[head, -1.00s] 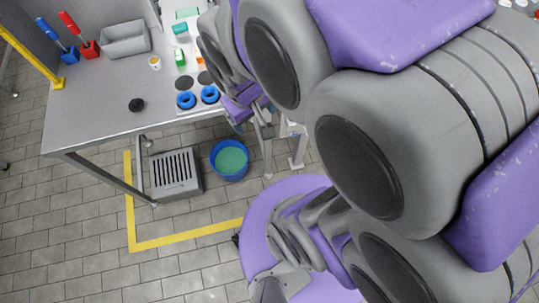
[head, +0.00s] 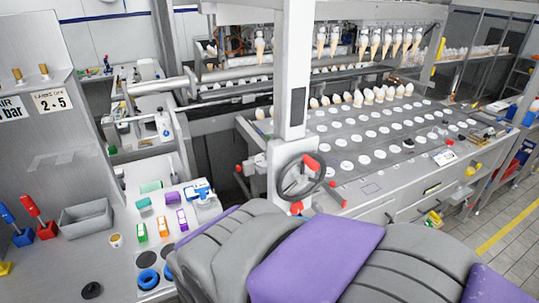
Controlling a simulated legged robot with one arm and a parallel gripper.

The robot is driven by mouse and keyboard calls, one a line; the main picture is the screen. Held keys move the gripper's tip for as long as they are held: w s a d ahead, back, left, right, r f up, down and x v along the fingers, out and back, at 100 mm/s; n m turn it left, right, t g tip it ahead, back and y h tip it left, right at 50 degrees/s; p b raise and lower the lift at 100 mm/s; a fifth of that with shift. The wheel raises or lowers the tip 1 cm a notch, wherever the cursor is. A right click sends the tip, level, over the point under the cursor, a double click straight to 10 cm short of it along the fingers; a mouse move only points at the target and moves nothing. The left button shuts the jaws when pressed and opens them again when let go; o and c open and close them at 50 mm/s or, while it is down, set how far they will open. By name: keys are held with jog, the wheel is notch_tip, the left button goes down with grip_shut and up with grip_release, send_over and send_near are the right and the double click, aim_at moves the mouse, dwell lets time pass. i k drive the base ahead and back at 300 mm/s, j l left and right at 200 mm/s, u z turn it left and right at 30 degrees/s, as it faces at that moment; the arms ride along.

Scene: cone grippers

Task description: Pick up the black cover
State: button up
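A small round black object (head: 91,290), which looks like the black cover, lies on the grey metal table (head: 60,262) at the lower left of the head view. A smaller dark piece (head: 409,143) sits on the machine's plate of white discs at the right; I cannot tell what it is. My purple and grey arm fills the bottom middle and right of the view. My gripper is not visible, so its place relative to the black object cannot be told.
Blue rings (head: 148,279), a grey bin (head: 86,219), a small cup (head: 116,240) and red (head: 46,230) and blue (head: 23,237) holders with brushes stand on the table. A white post (head: 295,70) and handwheel (head: 300,177) rise ahead. Yellow-lined floor shows at right.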

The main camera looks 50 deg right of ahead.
aim_at(409, 143)
jog(key=z, duration=2.55)
jog(key=i+z, duration=0.45)
jog(key=i, duration=1.9)
